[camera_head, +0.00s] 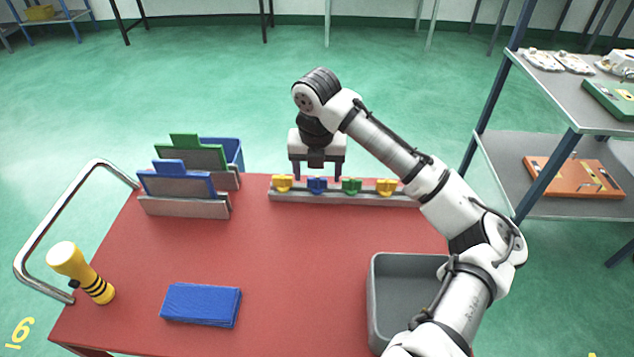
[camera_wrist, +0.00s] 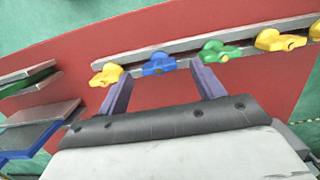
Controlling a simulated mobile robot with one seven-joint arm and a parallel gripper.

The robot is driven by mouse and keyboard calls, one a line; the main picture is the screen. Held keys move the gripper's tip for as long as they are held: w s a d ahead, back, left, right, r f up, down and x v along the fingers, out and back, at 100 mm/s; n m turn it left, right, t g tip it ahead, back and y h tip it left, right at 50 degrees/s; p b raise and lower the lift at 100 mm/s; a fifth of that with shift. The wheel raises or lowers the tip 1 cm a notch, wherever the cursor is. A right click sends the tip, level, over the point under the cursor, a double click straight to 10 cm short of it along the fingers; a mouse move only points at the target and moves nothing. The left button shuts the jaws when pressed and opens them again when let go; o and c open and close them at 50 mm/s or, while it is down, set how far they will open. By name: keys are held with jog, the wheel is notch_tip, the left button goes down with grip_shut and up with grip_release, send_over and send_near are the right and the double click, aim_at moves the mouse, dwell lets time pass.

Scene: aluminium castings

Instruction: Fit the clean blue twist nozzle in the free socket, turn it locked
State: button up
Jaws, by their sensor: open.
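A blue twist nozzle (camera_head: 317,185) sits on a grey rail (camera_head: 340,199) at the table's back edge, between a yellow nozzle (camera_head: 283,183) and a green nozzle (camera_head: 351,186). It also shows in the wrist view (camera_wrist: 159,64); its surface is too small to judge for dirt. My gripper (camera_head: 317,174) points down at the rail, open and empty. In the wrist view its fingertips (camera_wrist: 160,70) appear on either side of the blue nozzle, without visible contact. I cannot make out a free socket; my arm hides the rail's right end in the head view.
More yellow nozzles sit further right on the rail (camera_wrist: 281,40). Blue and green plates in holders (camera_head: 185,207) stand at back left. A grey bin (camera_head: 374,300), blue cloth (camera_head: 201,304) and yellow torch (camera_head: 82,272) are nearer. The red table's middle (camera_head: 290,245) is clear.

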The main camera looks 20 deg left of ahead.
aim_at(317, 178)
jog(key=shift+w+a+f, duration=0.1)
jog(key=shift+w+f, duration=0.05)
jog(key=shift+f, duration=0.6)
jog(key=shift+w+f, duration=0.1)
jog(key=shift+f, duration=0.65)
jog(key=shift+c, duration=0.5)
jog(key=c, duration=1)
jog(key=shift+o, duration=0.2)
